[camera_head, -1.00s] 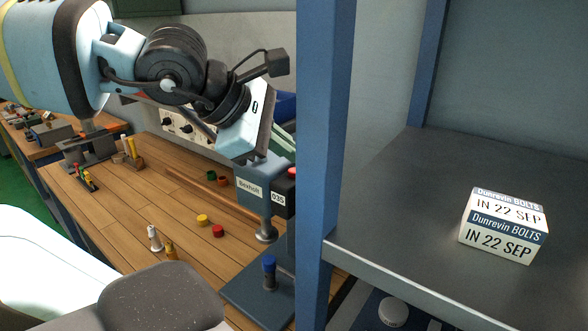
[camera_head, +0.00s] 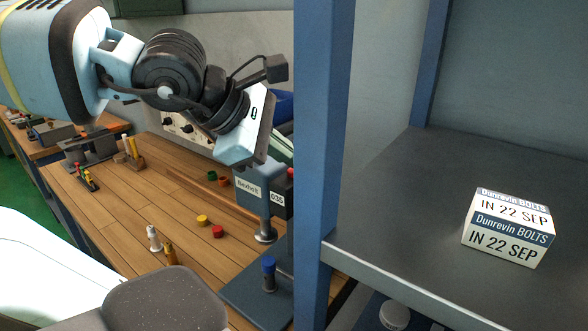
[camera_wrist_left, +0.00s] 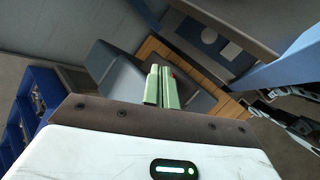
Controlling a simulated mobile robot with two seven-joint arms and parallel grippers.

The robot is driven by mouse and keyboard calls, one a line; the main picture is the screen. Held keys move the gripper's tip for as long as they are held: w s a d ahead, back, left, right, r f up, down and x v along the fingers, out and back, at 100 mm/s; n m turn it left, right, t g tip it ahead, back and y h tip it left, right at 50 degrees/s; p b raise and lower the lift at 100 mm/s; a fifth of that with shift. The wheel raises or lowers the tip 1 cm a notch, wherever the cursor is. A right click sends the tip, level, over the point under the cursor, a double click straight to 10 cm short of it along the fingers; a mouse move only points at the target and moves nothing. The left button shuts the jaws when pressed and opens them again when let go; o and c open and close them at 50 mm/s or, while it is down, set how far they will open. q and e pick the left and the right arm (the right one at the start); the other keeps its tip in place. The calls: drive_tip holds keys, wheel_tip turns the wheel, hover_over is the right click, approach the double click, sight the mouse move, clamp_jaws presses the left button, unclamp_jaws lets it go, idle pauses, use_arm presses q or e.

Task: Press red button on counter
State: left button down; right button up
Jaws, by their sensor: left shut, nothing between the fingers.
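A red button (camera_head: 291,173) shows in the head view on top of the grey bench press labelled "Bexholt 035" (camera_head: 248,187), partly cut off by the blue post. My left gripper comes in from the upper left, above and near the press head; its fingertips are hard to make out there. In the left wrist view its two pale green fingers (camera_wrist_left: 162,74) are shut together with nothing between them. A small red patch, likely the button, shows just past the fingertips, mostly hidden by them. I cannot tell whether they touch. My right gripper is not in view.
A blue upright post (camera_head: 322,150) stands close to the right of the press. Beyond it a grey shelf (camera_head: 390,220) holds a bolts box (camera_head: 508,228). Red and yellow caps and small bottles stand on the wooden bench (camera_head: 130,205). Blue bins (camera_wrist_left: 38,100) show in the wrist view.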

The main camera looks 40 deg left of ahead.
use_arm(q)
drive_tip(key=shift+f, duration=0.35)
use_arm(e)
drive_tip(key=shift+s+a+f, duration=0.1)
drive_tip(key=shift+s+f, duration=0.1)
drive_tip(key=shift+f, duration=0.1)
use_arm(q)
drive_tip(key=shift+r, duration=0.2)
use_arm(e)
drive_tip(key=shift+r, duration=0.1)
use_arm(q)
drive_tip(key=shift+r, duration=0.65)
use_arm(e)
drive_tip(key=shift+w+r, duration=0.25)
use_arm(q)
drive_tip(key=shift+r, duration=0.15)
wheel_tip(320, 180, up, 2)
drive_tip(key=shift+r+p, duration=0.1)
drive_tip(key=shift+p, duration=0.2)
drive_tip(key=shift+r, duration=1.25)
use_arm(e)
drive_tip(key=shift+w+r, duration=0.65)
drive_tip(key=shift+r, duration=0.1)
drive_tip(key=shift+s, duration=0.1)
